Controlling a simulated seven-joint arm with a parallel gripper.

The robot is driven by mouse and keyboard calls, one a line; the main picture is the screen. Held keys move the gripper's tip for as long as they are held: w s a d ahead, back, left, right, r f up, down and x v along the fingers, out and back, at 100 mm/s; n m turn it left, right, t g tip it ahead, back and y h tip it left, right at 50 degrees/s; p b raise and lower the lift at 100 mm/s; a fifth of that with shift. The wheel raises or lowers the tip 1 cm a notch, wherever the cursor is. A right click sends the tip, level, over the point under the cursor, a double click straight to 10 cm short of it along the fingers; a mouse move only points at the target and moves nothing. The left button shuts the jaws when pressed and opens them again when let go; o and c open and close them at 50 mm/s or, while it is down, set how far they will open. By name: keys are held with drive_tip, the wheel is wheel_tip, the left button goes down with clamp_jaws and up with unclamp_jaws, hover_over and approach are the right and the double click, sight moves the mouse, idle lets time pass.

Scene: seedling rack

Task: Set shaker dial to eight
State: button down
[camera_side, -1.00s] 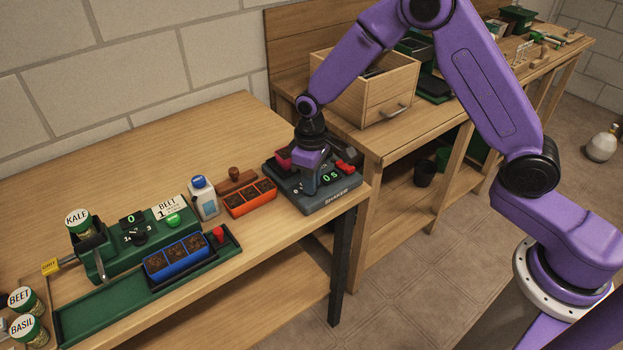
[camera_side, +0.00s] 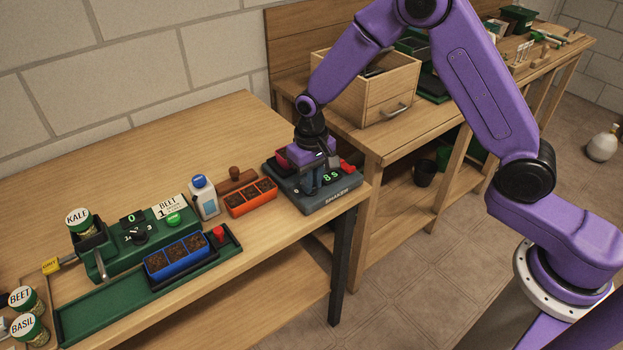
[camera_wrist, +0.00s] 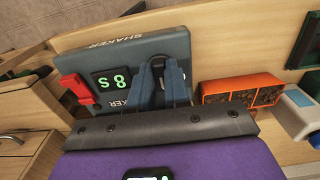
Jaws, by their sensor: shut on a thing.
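The grey shaker (camera_side: 325,200) sits at the right end of the near bench. A red switch (camera_wrist: 74,87) is beside the display. My gripper (camera_side: 314,190) is over the shaker, pointing down. In the wrist view my gripper (camera_wrist: 162,70) has its fingers closed around the black dial (camera_wrist: 178,72), which is partly hidden between them.
An orange seedling tray (camera_side: 250,197) and a white bottle (camera_side: 204,197) stand left of the shaker. A green seeder (camera_side: 115,262) with a blue tray (camera_side: 177,257) is farther left. A wooden drawer box (camera_side: 385,95) stands on the bench behind.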

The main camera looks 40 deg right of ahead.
sight(314, 187)
drive_tip(key=c, duration=1.1)
unclamp_jaws()
wheel_tip(314, 187, up, 18)
drive_tip(key=shift+f, duration=0.25)
drive_tip(key=s+d+f+n, duration=0.1)
drive_tip(key=s+d+n, duration=0.2)
drive_tip(key=s, duration=0.7)
drive_tip(key=s+d+f+n, duration=0.1)
drive_tip(key=s+d+n, duration=0.3)
drive_tip(key=s, duration=0.7)
drive_tip(key=s+d+f+n, duration=0.1)
drive_tip(key=s+d+n, duration=0.2)
drive_tip(key=s, duration=0.7)
drive_tip(key=shift+s+d+n, duration=0.2)
drive_tip(key=shift+n, duration=0.45)
drive_tip(key=shift+s+d+n, duration=0.15)
drive_tip(key=shift+n, duration=0.5)
